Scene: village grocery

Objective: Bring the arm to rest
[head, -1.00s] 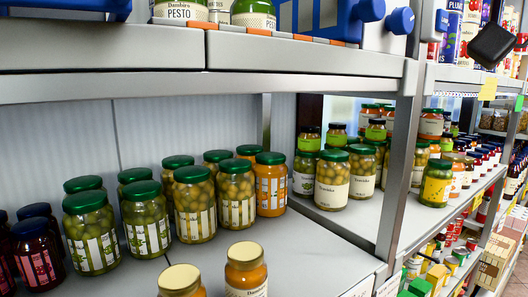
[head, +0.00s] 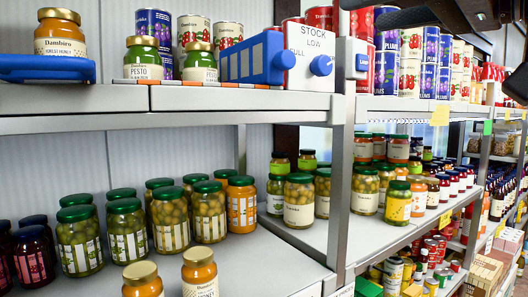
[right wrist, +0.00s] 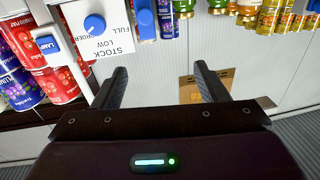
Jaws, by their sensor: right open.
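My right gripper (right wrist: 160,72) is open in the right wrist view, with two dark fingers apart and nothing between them. Shelf goods and a pale panel show beyond the fingers, upside down. In the head view, dark parts of my right arm and gripper (head: 455,14) cut across the top right corner, in front of the upper shelf's cans. Its fingertips are hard to make out there. My left gripper is not in view.
Green-lidded olive jars (head: 170,220) crowd the lower shelf. Its front middle (head: 262,262) is bare.

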